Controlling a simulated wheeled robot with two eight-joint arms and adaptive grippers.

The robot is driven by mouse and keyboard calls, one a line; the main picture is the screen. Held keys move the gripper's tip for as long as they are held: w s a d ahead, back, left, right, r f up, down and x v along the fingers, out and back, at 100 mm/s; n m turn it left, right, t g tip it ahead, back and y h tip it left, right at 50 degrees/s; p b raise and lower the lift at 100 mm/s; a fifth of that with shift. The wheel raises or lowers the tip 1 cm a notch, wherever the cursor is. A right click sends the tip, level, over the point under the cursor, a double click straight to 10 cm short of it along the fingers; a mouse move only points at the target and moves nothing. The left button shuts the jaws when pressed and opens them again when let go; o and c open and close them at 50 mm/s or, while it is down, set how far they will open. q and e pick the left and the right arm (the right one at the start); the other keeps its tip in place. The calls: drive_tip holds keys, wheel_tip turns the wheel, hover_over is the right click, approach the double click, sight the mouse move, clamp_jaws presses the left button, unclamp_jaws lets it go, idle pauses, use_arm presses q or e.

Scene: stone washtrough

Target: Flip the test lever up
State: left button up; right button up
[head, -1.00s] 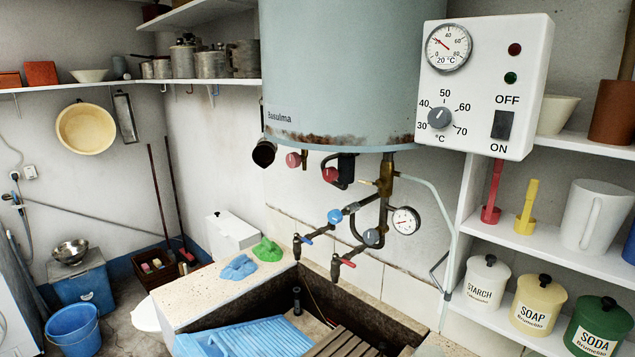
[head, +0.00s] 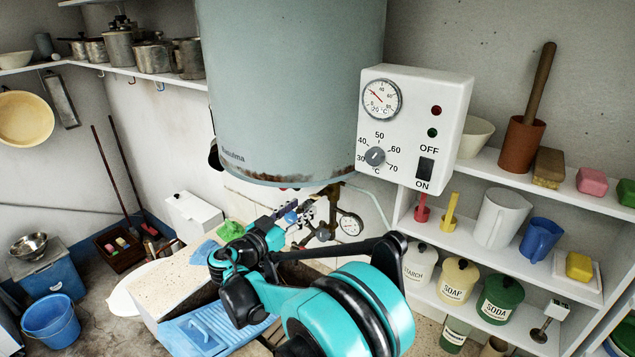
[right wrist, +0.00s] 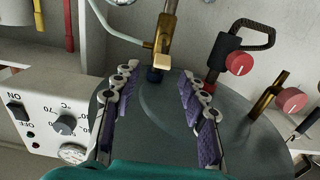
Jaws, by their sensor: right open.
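In the head view the right gripper (head: 288,216) is among the pipes under the boiler (head: 290,90). There my arm and the pipes hide most of the lever. My left gripper is not in view.
The white control box (head: 412,130) hangs right of the boiler. Red-knobbed valves (right wrist: 239,64) and a pressure gauge (head: 351,224) crowd the space near the fitting. Shelves with canisters (head: 455,280) stand at the right. The stone trough (head: 165,270) lies below.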

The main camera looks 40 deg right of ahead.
sight(316, 196)
drive_tip(key=x, duration=0.8)
drive_tip(key=shift+s+r+p, duration=0.1)
drive_tip(key=shift+r+p, duration=0.1)
drive_tip(key=shift+p, duration=0.15)
clamp_jaws()
